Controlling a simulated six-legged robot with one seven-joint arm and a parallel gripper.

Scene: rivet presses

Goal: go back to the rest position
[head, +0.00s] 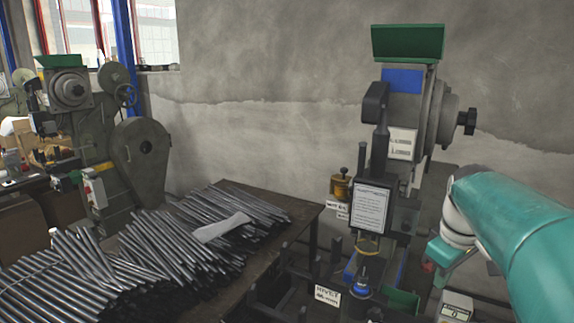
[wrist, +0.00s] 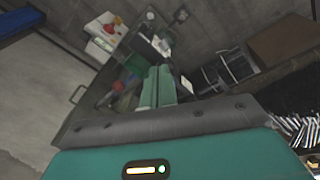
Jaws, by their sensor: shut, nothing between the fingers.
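My gripper shows in the wrist view (wrist: 159,76) as two teal fingers side by side with no gap that I can see. It is shut and empty. In the head view my teal arm comes in from the right edge, in front of the right side of the near rivet press (head: 402,130).
A dark table (head: 303,213) at the left bears piles of metal rods (head: 150,245) with a pale sheet on them. A second green press (head: 140,160) stands behind it. The wrist view shows a white box with a red button (wrist: 104,32) and bare floor (wrist: 35,90) at the left.

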